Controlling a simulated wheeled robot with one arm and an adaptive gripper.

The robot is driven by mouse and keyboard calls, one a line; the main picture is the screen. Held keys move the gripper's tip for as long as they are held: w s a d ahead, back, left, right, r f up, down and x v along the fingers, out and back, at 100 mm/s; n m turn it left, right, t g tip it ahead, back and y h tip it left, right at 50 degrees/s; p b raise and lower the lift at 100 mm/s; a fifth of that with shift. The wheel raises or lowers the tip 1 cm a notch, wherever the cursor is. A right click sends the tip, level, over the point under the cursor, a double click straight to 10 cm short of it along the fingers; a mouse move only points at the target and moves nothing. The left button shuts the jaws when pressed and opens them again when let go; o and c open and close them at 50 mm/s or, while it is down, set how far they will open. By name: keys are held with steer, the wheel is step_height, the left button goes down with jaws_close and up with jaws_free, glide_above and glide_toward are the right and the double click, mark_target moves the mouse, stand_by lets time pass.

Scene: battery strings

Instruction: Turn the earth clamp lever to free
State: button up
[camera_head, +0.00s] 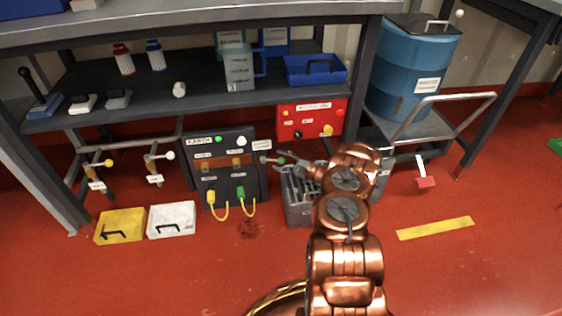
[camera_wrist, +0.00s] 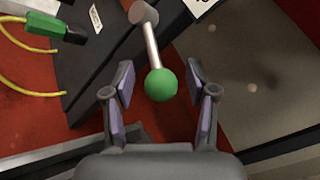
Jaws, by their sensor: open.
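The earth clamp lever (camera_wrist: 152,45), a grey rod with a green ball knob (camera_wrist: 160,85), sticks out from a round pivot in the wrist view. In the head view its green knob (camera_head: 281,160) is at the right side of the dark panel (camera_head: 226,166), below a small white label. My gripper (camera_wrist: 160,73) is open, one finger on each side of the knob, with visible gaps between the pads and the knob. In the head view my gripper (camera_head: 288,163) is small and partly merges with the grey crate behind it.
A grey crate (camera_head: 299,218) stands right of the panel, under my arm. Yellow cables with a green plug (camera_wrist: 55,29) hang from the panel front. A red box (camera_head: 310,119) is above. The front floor is clear.

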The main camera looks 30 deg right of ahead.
steer(key=shift+s, duration=0.1)
steer(key=v, duration=1.2)
